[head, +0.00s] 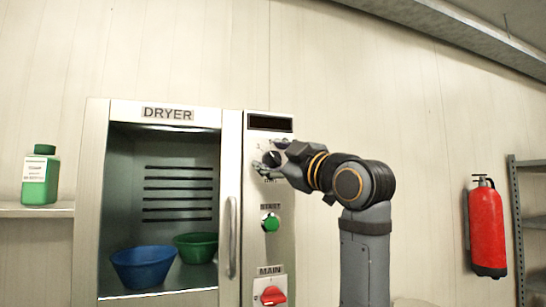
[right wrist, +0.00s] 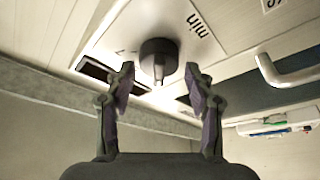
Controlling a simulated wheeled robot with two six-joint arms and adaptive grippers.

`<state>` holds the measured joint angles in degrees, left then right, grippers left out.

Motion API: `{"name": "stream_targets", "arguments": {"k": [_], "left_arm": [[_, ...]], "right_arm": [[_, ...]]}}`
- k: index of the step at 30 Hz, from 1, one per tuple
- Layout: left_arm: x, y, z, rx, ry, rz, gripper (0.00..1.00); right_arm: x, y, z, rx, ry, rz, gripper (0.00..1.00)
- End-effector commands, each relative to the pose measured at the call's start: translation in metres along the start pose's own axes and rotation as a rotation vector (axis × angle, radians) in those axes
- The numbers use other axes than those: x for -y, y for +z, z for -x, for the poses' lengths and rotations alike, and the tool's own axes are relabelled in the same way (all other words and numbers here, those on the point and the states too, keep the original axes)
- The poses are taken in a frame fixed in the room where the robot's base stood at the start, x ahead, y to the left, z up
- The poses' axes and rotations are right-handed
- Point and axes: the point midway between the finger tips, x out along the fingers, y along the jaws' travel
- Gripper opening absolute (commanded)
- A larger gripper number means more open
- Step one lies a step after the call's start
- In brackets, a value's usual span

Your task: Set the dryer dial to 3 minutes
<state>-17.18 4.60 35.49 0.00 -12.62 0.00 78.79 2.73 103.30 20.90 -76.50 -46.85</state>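The dryer (head: 168,114) stands in the middle left of the head view, with a control panel on its right side. Its dark dial (head: 271,158) sits near the top of the panel, partly hidden by my right gripper (head: 262,162). In the right wrist view the black dial (right wrist: 158,60) lies ahead, between the fingertips of my right gripper (right wrist: 159,85). The fingers are open, with a gap on each side of the dial. The dial's setting cannot be read clearly. My left gripper is not in view.
Below the dial are a green start button (head: 270,222) and a red main switch (head: 272,295). A vertical door handle (head: 233,238) stands left of the panel. A blue bowl (head: 143,267) and green bowl (head: 196,247) sit inside the dryer. A fire extinguisher (head: 486,230) hangs at right.

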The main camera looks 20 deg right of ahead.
Motion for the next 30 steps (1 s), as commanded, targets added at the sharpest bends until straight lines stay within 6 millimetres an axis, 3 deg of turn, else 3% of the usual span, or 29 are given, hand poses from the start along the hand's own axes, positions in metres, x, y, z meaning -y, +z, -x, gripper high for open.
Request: {"name": "stream_targets", "arguments": {"k": [11, 24, 30], "left_arm": [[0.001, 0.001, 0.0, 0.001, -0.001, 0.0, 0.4], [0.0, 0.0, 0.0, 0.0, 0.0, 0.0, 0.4], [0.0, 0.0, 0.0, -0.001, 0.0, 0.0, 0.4]], "right_arm": [[-0.002, 0.0, 0.008, -0.001, 0.004, 0.001, 0.58], [-0.001, 0.001, 0.104, 0.002, 0.005, 0.006, 0.58], [0.0, -0.001, 0.12, -0.001, 0.002, 0.002, 0.58]]}}
